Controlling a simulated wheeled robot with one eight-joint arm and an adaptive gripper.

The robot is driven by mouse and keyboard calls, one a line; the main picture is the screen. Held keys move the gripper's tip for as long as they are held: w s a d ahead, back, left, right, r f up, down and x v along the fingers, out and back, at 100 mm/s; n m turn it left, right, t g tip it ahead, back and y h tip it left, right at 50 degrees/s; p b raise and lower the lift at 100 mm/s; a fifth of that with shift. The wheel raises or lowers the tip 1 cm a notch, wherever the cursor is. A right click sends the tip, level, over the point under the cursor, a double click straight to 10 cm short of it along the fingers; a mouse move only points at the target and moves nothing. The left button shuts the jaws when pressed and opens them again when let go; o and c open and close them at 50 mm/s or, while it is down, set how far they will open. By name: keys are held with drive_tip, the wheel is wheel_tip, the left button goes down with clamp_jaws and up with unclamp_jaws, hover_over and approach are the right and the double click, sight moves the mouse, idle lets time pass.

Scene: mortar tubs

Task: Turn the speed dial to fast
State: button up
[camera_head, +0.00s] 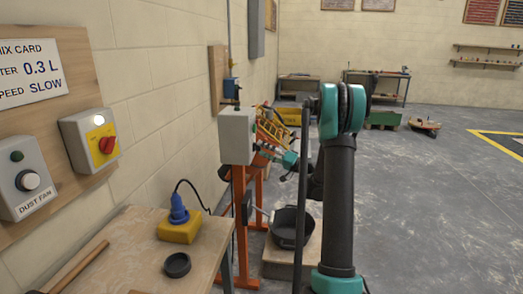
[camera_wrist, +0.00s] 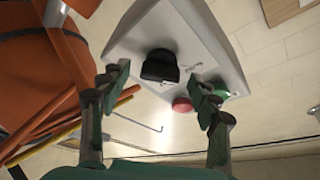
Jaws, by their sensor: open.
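The control box (camera_wrist: 215,45) is light grey and fills the upper middle of the wrist view; its side shows in the head view (camera_head: 237,136) on an orange stand. A black dial (camera_wrist: 160,66) is on its face, with small white marks beside it that I cannot read. A red button (camera_wrist: 182,104) and a green button (camera_wrist: 216,91) are on the same face. My gripper (camera_wrist: 162,80) is open, its fingers on either side of the dial and apart from it in the picture. In the head view, my gripper (camera_head: 272,153) is close to the box's right side.
A black tub (camera_head: 291,228) stands on a low block below the arm. A workbench (camera_head: 130,240) at left holds a yellow block with a blue plug (camera_head: 179,210) and a black ring (camera_head: 177,265). A wall card (camera_head: 35,72) reads 0.3 L and SLOW.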

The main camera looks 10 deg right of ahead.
drive_tip(key=shift+w+a+r, duration=0.15)
drive_tip(key=shift+w+a, duration=0.2)
drive_tip(key=shift+a, duration=0.15)
drive_tip(key=c, duration=1.2)
drive_tip(key=shift+o, duration=0.2)
